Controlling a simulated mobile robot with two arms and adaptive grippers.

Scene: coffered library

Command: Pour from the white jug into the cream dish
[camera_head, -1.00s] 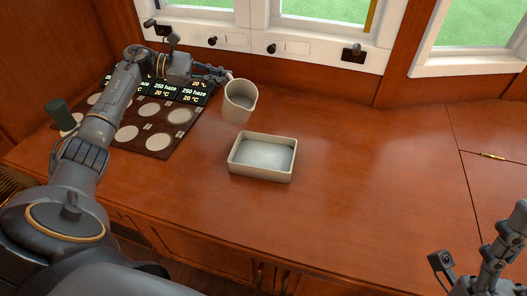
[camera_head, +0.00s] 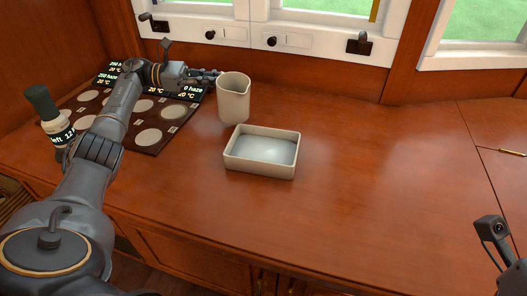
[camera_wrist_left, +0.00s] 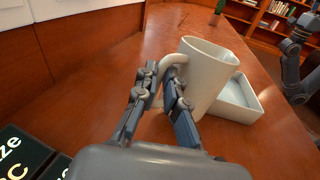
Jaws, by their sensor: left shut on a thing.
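The white jug (camera_head: 234,100) stands upright just behind the cream dish (camera_head: 233,160), near the back of the wooden counter. My left gripper (camera_head: 217,76) is shut on the jug's handle; the wrist view shows the fingers (camera_wrist_left: 160,88) at the handle on the side of the jug (camera_wrist_left: 208,78). Whether the jug's base touches the counter is unclear. The rectangular dish holds something pale and smooth; it also shows behind the jug in the wrist view (camera_wrist_left: 238,105). The inside of the jug is mostly hidden. Of my right arm only parts show, and its fingers cannot be made out.
A dark board (camera_head: 147,146) with pale round discs and lit displays lies at the left. A green-capped bottle (camera_head: 40,100) stands at its edge. A window sill with knobs (camera_head: 272,41) bounds the back. The counter right of the dish is clear.

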